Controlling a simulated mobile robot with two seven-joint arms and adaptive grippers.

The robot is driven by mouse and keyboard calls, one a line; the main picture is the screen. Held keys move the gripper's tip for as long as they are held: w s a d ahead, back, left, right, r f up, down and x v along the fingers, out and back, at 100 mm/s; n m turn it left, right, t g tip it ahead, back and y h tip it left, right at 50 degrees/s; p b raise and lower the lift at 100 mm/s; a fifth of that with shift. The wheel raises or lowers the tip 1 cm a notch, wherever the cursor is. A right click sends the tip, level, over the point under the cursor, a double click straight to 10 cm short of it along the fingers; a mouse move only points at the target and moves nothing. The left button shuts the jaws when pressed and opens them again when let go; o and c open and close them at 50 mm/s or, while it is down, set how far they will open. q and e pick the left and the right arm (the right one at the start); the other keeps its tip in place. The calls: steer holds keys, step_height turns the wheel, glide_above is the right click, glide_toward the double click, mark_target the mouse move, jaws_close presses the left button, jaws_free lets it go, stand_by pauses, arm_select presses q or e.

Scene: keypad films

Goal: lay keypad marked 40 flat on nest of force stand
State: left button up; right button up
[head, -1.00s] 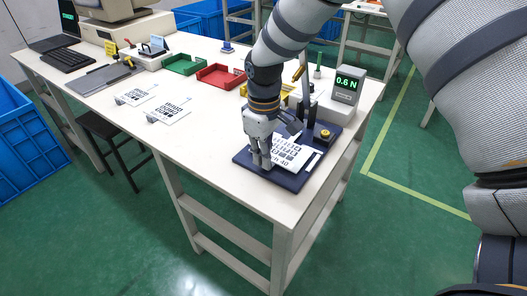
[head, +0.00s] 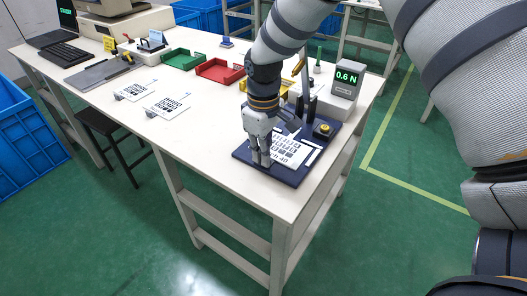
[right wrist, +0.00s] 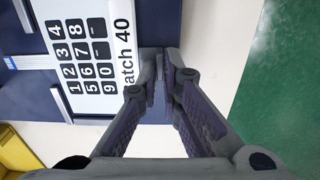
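The keypad marked 40 (head: 292,146) is a white sheet with black keys, low over the dark blue base of the force stand (head: 291,180). It looks level; I cannot tell whether it touches everywhere. In the right wrist view the keypad (right wrist: 88,50) lies beside pale guide bars (right wrist: 60,101) on the blue nest plate (right wrist: 30,100). My right gripper (head: 261,163) is at its near edge. In the right wrist view its fingertips (right wrist: 161,62) are almost together at the edge beside the lettering. They appear closed on an edge part, which they hide. My left gripper is out of view.
The stand's display (head: 346,83) reads 0.6 N. Two other keypads (head: 167,106) lie on the white table (head: 205,150). Green (head: 183,60), red (head: 219,71) and yellow trays stand behind. The table's front edge is close to the stand.

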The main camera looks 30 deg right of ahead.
steer(key=o, duration=0.3)
step_height(320, 180, up, 12)
stand_by(0.3)
